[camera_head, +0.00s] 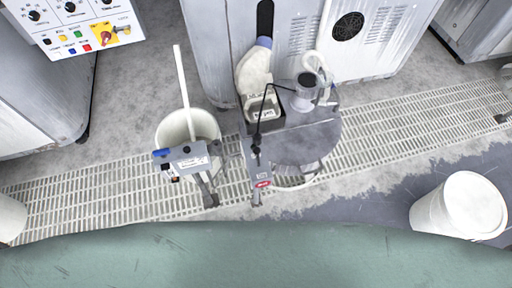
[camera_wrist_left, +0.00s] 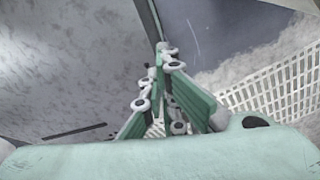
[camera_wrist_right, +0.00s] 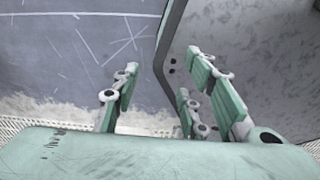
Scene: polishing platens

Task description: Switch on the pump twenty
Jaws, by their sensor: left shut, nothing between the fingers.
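Two pump-like units stand over the floor grating in the head view. One is a grey box with a blue lever (camera_head: 187,160) at a white bucket. The other is a grey unit with a red label (camera_head: 259,180), beside a round grey table (camera_head: 305,145). Their labels are too small to read, so I cannot tell which is pump twenty. Neither gripper shows in the head view. My left gripper (camera_wrist_left: 166,62) is shut and empty in the left wrist view. My right gripper (camera_wrist_right: 160,78) is open and empty in the right wrist view, its fingers apart.
A white control panel (camera_head: 75,52) with knobs, coloured buttons and a yellow-backed red switch is at the upper left. A large grey cabinet (camera_head: 390,50) stands behind the units. White buckets stand at the right (camera_head: 432,213) and left edge (camera_head: 8,218). Open floor lies between cabinets.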

